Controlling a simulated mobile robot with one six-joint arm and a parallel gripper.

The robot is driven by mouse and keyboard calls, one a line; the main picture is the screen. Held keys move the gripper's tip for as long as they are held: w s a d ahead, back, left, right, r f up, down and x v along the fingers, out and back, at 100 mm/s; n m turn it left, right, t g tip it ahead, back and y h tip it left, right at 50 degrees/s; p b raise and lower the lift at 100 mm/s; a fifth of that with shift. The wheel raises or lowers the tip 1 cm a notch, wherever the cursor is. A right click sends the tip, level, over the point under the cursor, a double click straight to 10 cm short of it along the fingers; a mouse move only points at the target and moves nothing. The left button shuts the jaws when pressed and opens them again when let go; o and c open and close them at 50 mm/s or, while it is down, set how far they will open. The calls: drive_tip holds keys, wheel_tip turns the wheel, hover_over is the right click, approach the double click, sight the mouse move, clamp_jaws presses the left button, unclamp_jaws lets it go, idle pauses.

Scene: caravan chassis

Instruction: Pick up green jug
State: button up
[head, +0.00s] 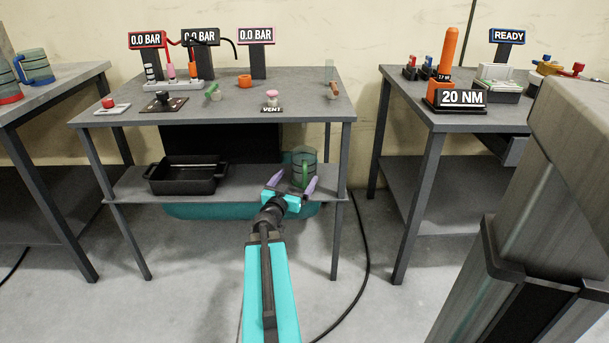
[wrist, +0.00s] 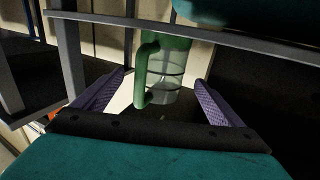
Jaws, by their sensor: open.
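The green jug (head: 304,167) is a see-through cup with a green handle, standing on the lower shelf (head: 130,187) of the middle table, near its right end. In the wrist view the jug (wrist: 168,75) appears between the two purple fingers, with its handle towards the left and its body to the right. My gripper (head: 292,185) is at the shelf's front, its fingers apart on either side of the jug in the picture. In the wrist view my gripper (wrist: 165,98) is open. I cannot tell whether the fingers touch the jug.
A black tray (head: 187,175) stands on the same shelf to the left. The tabletop (head: 230,100) above holds gauges reading 0.0 BAR and several small fittings. Table legs (head: 338,200) stand close to the right of the jug. A black cable (head: 362,270) lies on the floor.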

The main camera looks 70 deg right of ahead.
sight(300, 169)
drive_tip(key=shift+d, duration=1.25)
drive_tip(key=shift+d+b, duration=0.1)
drive_tip(key=shift+b, duration=0.25)
drive_tip(key=shift+w+d+f+b, duration=0.1)
drive_tip(key=shift+d+f+b, duration=0.05)
drive_tip(key=shift+d+b, duration=1.2)
drive_tip(key=shift+d, duration=1.15)
drive_tip(key=shift+c, duration=0.2)
drive_tip(key=c, duration=1.4)
drive_tip(key=shift+w+r+p, duration=0.1)
drive_tip(key=shift+r+p, duration=0.6)
drive_tip(key=shift+p, duration=0.2)
